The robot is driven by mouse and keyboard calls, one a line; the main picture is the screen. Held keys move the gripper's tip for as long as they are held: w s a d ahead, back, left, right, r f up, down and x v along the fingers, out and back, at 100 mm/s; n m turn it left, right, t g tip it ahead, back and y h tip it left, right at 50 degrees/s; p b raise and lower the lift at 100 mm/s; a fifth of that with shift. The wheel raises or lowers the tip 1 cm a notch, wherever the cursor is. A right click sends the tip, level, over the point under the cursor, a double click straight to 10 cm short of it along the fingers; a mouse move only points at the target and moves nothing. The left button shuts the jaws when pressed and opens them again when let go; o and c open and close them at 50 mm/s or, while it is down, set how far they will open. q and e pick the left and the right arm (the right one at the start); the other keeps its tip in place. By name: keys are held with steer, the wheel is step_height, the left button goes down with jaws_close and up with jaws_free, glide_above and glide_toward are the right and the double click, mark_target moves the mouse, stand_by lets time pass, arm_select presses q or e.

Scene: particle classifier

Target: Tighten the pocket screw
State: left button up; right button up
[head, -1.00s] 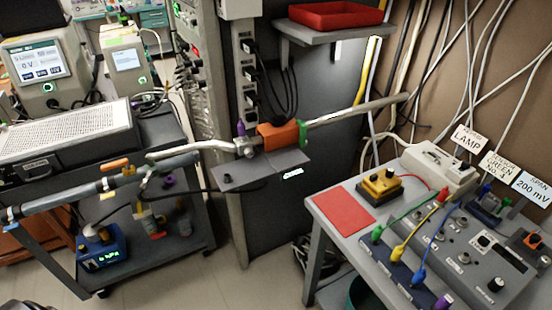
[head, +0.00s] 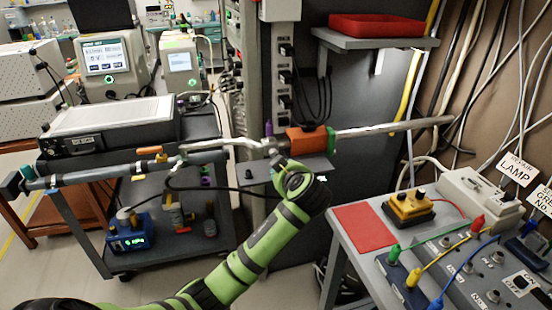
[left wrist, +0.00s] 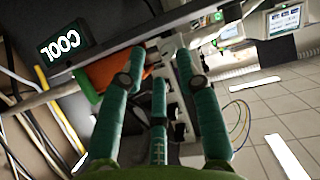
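I cannot pick out the pocket screw for certain in either view. An orange block (head: 306,139) with a green end ring (head: 331,138) sits on a long metal pipe (head: 390,129), above a small grey shelf (head: 257,173). My left gripper (head: 284,166) is just below and in front of the block's left end, its fingers mostly hidden by my wrist. In the left wrist view, my green fingers (left wrist: 161,66) are spread apart with nothing seen held, and the orange block (left wrist: 112,68) shows beyond the left finger. My right gripper is not in view.
A cart (head: 218,232) with instruments stands at left. A bench (head: 333,207) with a red mat (head: 364,227), yellow box (head: 410,207) and wired panel stands at right. A red tray (head: 376,26) sits on a shelf above the pipe.

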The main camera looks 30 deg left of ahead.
mark_target(275, 155)
arm_select(q)
steer(key=shift+n+y, duration=0.4)
steer(key=w+a, duration=0.4)
steer(key=a, duration=0.1)
steer(key=shift+w+p, duration=0.3)
steer(key=shift+p, duration=0.1)
steer(key=shift+w+a+f, duration=0.2)
steer(key=shift+w+a, duration=0.15)
jaws_close()
